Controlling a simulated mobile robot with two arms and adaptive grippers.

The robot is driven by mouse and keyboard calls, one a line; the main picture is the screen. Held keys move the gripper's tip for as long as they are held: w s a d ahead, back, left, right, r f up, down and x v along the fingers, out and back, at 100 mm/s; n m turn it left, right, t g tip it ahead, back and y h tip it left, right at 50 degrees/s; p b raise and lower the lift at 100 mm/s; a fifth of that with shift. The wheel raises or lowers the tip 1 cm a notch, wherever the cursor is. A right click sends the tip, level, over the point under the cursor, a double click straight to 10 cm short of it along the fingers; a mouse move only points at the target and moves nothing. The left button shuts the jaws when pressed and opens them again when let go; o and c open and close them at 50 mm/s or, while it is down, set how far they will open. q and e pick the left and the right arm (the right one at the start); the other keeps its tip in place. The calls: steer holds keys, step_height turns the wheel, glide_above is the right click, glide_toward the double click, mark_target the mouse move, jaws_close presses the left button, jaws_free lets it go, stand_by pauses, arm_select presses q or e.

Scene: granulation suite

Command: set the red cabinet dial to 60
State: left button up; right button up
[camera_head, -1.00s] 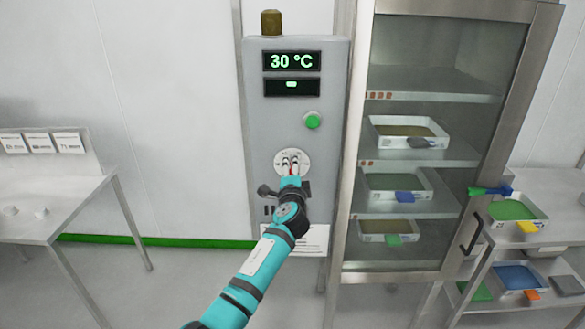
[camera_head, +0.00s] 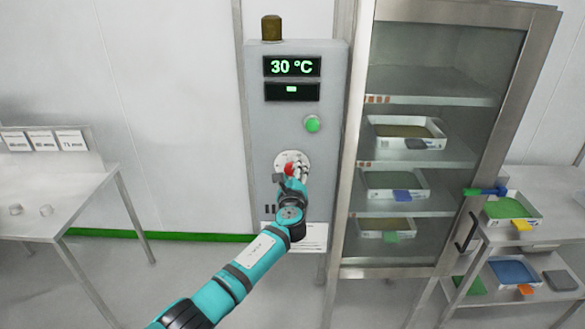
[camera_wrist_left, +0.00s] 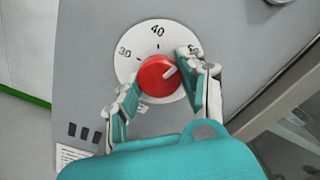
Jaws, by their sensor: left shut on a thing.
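The red dial knob (camera_head: 289,169) sits on a round white scale on the front of the grey cabinet (camera_head: 262,140). The wrist view shows the knob (camera_wrist_left: 155,80) close up, with 30 at the left of the scale, 40 at the top and a number at the right partly hidden by a finger. The knob's white mark points up and right, past 40 towards that partly hidden number. My left gripper (camera_head: 296,174) is shut on the knob, one finger on each side, as its fingers (camera_wrist_left: 158,76) show in the wrist view. My right gripper is not in view.
The cabinet's upper display (camera_head: 292,67) reads 30 °C. A green button (camera_head: 312,124) sits above the dial. A glass-fronted cabinet (camera_head: 357,120) with trays stands close on the right. A steel table (camera_head: 60,215) stands left, with free floor between.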

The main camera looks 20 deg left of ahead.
arm_select(q)
steer(key=m+p, duration=0.1)
steer(key=m, duration=0.2)
steer(key=shift+m+p, duration=0.4)
steer(key=m+p, duration=0.2)
steer(key=m, duration=0.1)
steer(key=shift+a+m, duration=0.1)
steer(key=shift+m, duration=0.2)
steer(key=m+p, duration=0.2)
steer(key=m, duration=0.3)
steer(key=shift+s+f+m+p, duration=0.15)
steer(key=shift+m+p, duration=0.45)
steer(key=shift+m, duration=0.3)
steer(key=shift+a, duration=0.1)
steer(key=o, duration=1.2)
